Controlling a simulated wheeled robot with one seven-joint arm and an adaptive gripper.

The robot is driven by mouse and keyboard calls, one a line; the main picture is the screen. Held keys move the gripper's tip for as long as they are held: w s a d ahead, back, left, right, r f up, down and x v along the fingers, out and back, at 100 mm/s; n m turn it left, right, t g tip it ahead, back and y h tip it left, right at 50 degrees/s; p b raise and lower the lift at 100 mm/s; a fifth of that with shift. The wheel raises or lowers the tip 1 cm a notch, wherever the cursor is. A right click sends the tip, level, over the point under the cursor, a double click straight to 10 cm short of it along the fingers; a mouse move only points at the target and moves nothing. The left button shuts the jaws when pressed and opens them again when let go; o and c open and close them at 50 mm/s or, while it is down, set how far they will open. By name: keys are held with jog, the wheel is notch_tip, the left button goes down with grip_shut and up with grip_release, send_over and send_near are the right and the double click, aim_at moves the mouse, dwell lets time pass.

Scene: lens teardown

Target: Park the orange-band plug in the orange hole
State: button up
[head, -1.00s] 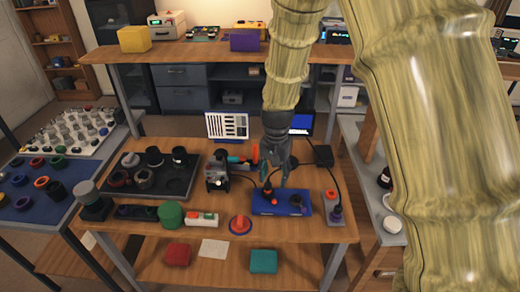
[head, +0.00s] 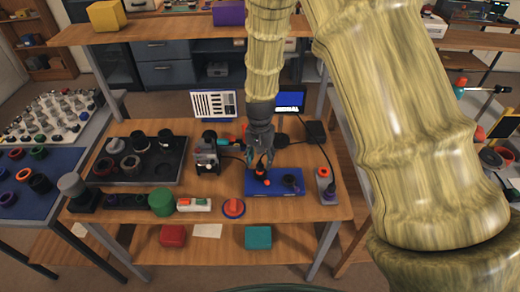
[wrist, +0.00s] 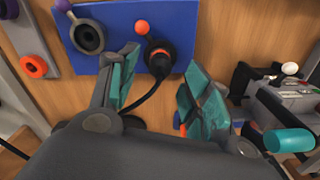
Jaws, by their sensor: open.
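The orange-band plug (wrist: 158,58) is black with an orange ring. It sits on the blue board (wrist: 112,22), and a black cable runs from it between my fingers. In the head view the plug (head: 261,172) is partly hidden by my fingers. My gripper (wrist: 160,85) is open, its teal-padded fingers on either side of the plug's cable, with the plug just beyond the tips. In the head view my gripper (head: 260,163) is over the board's left part. The orange hole (wrist: 33,66) is an orange ring on a grey plate; it also shows in the head view (head: 324,172), right of the board.
A purple ring (head: 330,188) shares the grey plate with the orange hole. The board carries a red button (wrist: 142,28) and a grey socket (wrist: 88,37). A grey device with a teal cylinder (wrist: 290,140) stands close by my gripper. The black box (head: 316,132) lies behind.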

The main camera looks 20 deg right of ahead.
aim_at(260, 165)
jog(key=shift+s+f, duration=0.2)
jog(key=shift+f, duration=0.2)
jog(key=shift+w+f+p, duration=0.25)
jog(key=shift+f+p, duration=0.05)
jog(key=shift+f, duration=0.85)
jog(key=shift+s+f, duration=0.15)
jog(key=shift+f, duration=0.05)
grip_shut()
jog(key=shift+r+p, duration=0.85)
jog(key=shift+r, duration=0.15)
dwell(0.4)
jog(key=shift+r+p, duration=1.5)
jog(key=shift+r, duration=0.55)
